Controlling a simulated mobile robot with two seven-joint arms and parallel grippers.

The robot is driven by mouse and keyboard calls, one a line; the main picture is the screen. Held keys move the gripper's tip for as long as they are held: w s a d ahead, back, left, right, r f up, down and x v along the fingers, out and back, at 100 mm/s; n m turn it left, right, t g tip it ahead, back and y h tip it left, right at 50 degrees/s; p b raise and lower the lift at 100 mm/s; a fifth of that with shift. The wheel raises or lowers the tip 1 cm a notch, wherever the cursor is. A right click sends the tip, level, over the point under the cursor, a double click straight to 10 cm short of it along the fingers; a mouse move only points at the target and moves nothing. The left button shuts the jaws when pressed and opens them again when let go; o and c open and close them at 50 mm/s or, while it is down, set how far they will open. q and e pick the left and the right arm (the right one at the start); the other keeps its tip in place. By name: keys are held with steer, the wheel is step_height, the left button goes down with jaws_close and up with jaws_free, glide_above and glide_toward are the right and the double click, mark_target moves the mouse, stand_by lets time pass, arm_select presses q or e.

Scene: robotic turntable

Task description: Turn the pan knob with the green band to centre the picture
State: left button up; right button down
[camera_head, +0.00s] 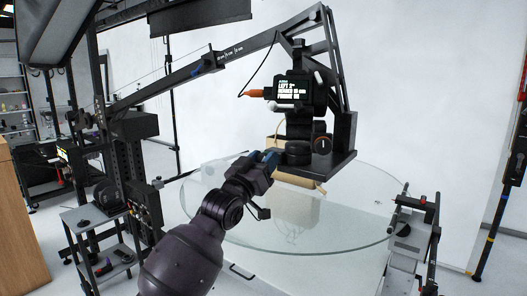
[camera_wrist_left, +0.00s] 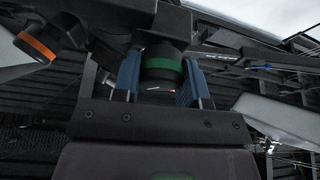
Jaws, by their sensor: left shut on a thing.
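The pan knob with the green band (camera_wrist_left: 162,65) is a black round knob with a white mark on its face. It sits between the two blue fingers of my left gripper (camera_wrist_left: 160,85), which is shut on it. In the head view my left gripper (camera_head: 268,158) reaches in from the lower left to the camera head's base, and the knob is mostly hidden there. The small screen (camera_head: 292,90) on the camera rig shows green and white text, too small to read surely. My right gripper is not in view.
A round glass turntable (camera_head: 300,230) lies below the rig. The crane arm (camera_head: 220,60) spans above. A shelf stand (camera_head: 95,215) is at left.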

arm_select(q)
steer(key=n+y+p, duration=0.1)
steer(key=n, duration=0.1)
steer(key=n+p, duration=0.1)
steer(key=shift+r+n+t+y, duration=0.15)
steer(key=shift+n+t+y, duration=0.25)
steer(key=shift+n+y+p, duration=0.6)
steer(key=shift+n+p, duration=0.6)
steer(key=shift+p, duration=0.05)
steer(key=shift+n, duration=0.3)
steer(key=o, duration=0.9)
steer(key=shift+f, duration=0.2)
steer(key=b+v, duration=0.1)
steer(key=v, duration=0.9)
steer(key=shift+s+a+f+b, duration=0.15)
steer(key=shift+s+f+b, duration=0.05)
steer(key=shift+s+b, duration=0.15)
